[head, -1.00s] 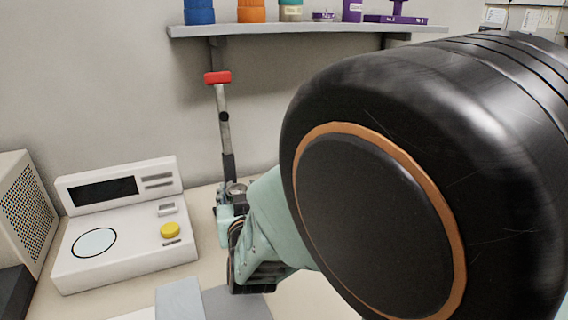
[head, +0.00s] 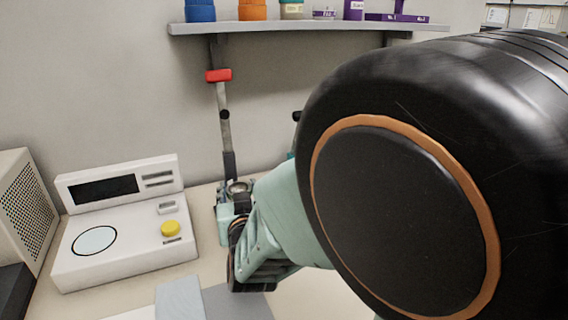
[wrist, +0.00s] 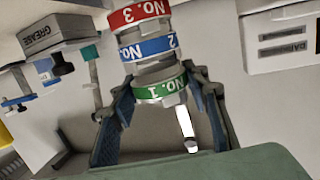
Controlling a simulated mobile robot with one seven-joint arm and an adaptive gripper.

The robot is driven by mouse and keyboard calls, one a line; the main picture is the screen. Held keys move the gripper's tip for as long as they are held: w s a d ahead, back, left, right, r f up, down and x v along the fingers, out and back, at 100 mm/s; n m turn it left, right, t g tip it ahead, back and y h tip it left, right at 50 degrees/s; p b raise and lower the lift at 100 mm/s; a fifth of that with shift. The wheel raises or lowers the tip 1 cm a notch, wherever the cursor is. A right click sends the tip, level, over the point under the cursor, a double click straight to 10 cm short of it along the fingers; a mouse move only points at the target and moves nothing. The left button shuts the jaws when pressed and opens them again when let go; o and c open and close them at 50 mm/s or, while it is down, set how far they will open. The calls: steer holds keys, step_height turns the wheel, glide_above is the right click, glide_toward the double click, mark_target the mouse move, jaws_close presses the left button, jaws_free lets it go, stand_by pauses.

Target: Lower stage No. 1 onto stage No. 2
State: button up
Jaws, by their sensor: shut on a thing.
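Stage No. 1 is the metal ring with the green label (wrist: 160,89) in the wrist view. My gripper (wrist: 160,84) is shut on it, one finger on each side. Stage No. 2, with the blue label (wrist: 148,48), lies just beyond the green stage in line with it. The stage with the red NO. 3 label (wrist: 141,14) is beyond that, at the top edge. I cannot tell whether the green and blue stages touch. In the head view my gripper (head: 234,207) is at the bench near the wall, and my arm hides much of that area.
A white device with a yellow button (head: 170,229) stands left of my gripper. A shelf (head: 300,27) with jars runs along the wall above. A stand with a red top (head: 218,75) rises behind my gripper. A GREASE box (wrist: 55,33) shows in the wrist view.

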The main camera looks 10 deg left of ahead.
steer(key=shift+f+b, duration=0.45)
stand_by(0.4)
steer(key=o, duration=1.4)
steer(key=shift+c, duration=0.2)
steer(key=shift+s, duration=0.15)
